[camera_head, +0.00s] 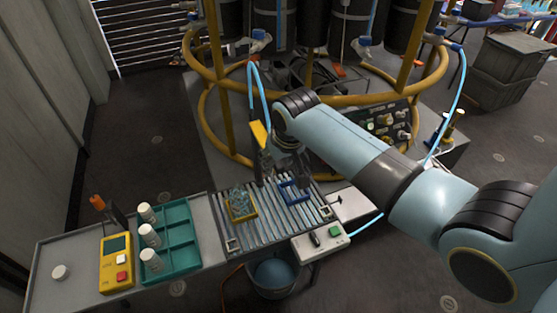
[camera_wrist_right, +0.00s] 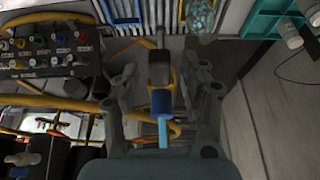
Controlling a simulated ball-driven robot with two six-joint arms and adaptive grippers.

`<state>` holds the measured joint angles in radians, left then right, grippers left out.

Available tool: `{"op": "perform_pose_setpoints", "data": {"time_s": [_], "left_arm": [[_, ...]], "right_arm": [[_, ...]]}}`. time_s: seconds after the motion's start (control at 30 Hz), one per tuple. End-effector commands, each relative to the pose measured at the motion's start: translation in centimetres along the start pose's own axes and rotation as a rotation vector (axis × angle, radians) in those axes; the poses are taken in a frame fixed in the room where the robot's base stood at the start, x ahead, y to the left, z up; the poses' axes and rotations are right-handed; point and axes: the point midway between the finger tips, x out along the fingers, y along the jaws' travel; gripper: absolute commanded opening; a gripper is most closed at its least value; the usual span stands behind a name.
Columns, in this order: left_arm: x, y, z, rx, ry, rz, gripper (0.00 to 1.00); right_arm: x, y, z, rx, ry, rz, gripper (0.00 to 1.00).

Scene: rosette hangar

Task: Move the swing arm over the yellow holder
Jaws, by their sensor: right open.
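The yellow holder (camera_head: 243,217) sits on the slatted conveyor with a clear, bluish object in it. My right gripper (camera_head: 284,172) is just right of it, above the slats near the blue holder (camera_head: 294,199). In the right wrist view my right gripper (camera_wrist_right: 160,74) has its fingers spread. A dark piece with a blue cylindrical part (camera_wrist_right: 162,103) shows between the fingers, with visible gaps at both sides. It may be part of the swing arm; I cannot tell for sure. In the head view a yellow piece (camera_head: 260,133) beside my wrist hangs near a light blue hose. My left gripper is out of view.
A teal tray (camera_head: 178,262) with white bottles and a yellow control box (camera_head: 115,262) stand at the left. A white switch box (camera_head: 320,240) is at the conveyor's front right. A yellow tubular frame (camera_head: 225,100) rises behind it. A blue bucket (camera_head: 275,275) stands below.

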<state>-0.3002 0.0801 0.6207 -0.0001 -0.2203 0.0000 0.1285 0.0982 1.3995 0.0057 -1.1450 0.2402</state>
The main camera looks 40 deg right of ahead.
Motion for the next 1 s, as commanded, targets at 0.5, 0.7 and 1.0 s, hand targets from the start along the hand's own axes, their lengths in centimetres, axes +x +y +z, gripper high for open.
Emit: {"op": "perform_pose_setpoints", "data": {"time_s": [0.5, 0.7, 1.0], "left_arm": [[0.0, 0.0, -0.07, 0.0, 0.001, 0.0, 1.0], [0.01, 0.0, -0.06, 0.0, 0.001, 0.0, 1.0], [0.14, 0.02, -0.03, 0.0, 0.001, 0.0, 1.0]], "right_arm": [[-0.03, 0.0, 0.03, 0.001, -0.001, 0.0, 0.0], [-0.02, 0.01, 0.02, 0.001, -0.001, 0.0, 0.0], [0.07, -0.07, -0.16, 0.006, -0.001, 0.003, 0.0]]}}
